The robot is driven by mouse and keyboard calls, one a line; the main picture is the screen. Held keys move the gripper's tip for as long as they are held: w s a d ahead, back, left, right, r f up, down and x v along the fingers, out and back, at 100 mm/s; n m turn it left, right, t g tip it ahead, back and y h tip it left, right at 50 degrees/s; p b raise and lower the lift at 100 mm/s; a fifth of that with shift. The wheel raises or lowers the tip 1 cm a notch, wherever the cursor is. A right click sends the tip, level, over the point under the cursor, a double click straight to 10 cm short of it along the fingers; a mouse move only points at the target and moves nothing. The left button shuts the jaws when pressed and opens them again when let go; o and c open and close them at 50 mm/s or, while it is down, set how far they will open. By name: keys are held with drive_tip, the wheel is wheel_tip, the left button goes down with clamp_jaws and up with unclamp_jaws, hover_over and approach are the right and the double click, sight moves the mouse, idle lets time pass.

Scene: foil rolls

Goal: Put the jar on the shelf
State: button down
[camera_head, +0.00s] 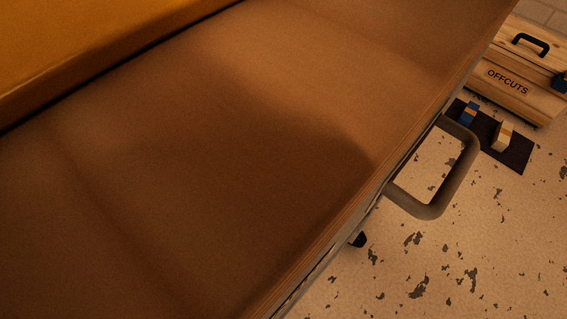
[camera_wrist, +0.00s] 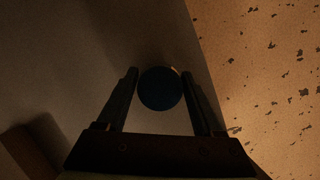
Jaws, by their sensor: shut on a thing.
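In the wrist view, a dark round thing (camera_wrist: 160,90) sits between the two fingers of my gripper (camera_wrist: 160,92). It looks like the round top of the jar, dark bluish, seen from above. The fingers are shut on it, one on its left side and one on its right. Its lower part is hidden, and I cannot tell whether it touches a surface below. My gripper and the jar do not show in the head view. No shelf can be clearly made out in either view.
A broad brown surface (camera_head: 200,170) fills most of the head view, with a grey loop handle (camera_head: 465,165) on its edge. On the speckled floor (camera_head: 440,260) are a wooden box marked OFFCUTS (camera_head: 510,80) and a dark mat (camera_head: 515,160) with small blocks.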

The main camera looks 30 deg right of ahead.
idle(0.3)
drive_tip(key=shift+f, duration=0.55)
drive_tip(key=shift+c, duration=0.2)
unclamp_jaws()
